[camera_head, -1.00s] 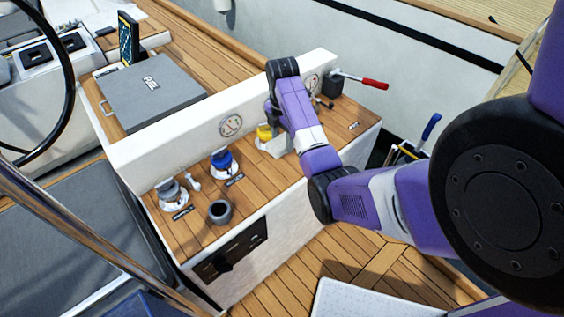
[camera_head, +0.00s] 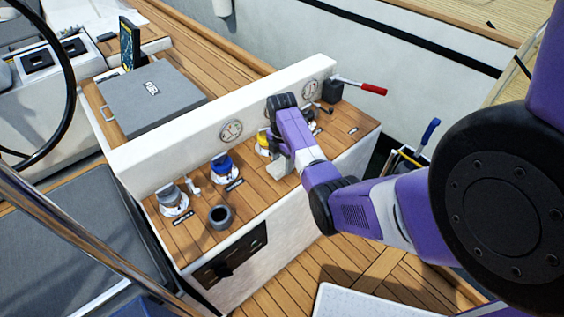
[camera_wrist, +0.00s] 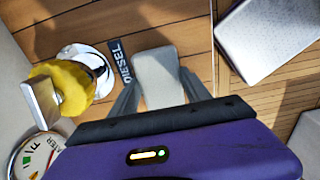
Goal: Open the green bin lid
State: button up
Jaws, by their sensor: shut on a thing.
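I see no green bin or green lid in either view. My gripper (camera_wrist: 160,97) is shut on a pale grey flat piece (camera_wrist: 160,75), which stands out between the dark fingers in the wrist view. In the head view my gripper (camera_head: 281,160) is low over the wooden counter (camera_head: 250,197), beside a yellow cap (camera_head: 263,142). The yellow cap also shows at the left of the wrist view (camera_wrist: 65,88), apart from the fingers. I cannot tell whether the held piece touches the counter.
A blue cap (camera_head: 221,166), a grey cap (camera_head: 170,194) and a dark cup (camera_head: 220,215) stand on the counter. A white ledge (camera_head: 195,135) with gauges runs behind. A red-handled lever (camera_head: 370,89) is at the far end. A grey case (camera_head: 152,97) lies behind the ledge.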

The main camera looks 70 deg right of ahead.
jog(key=shift+f, duration=0.15)
jog(key=o, duration=1.3)
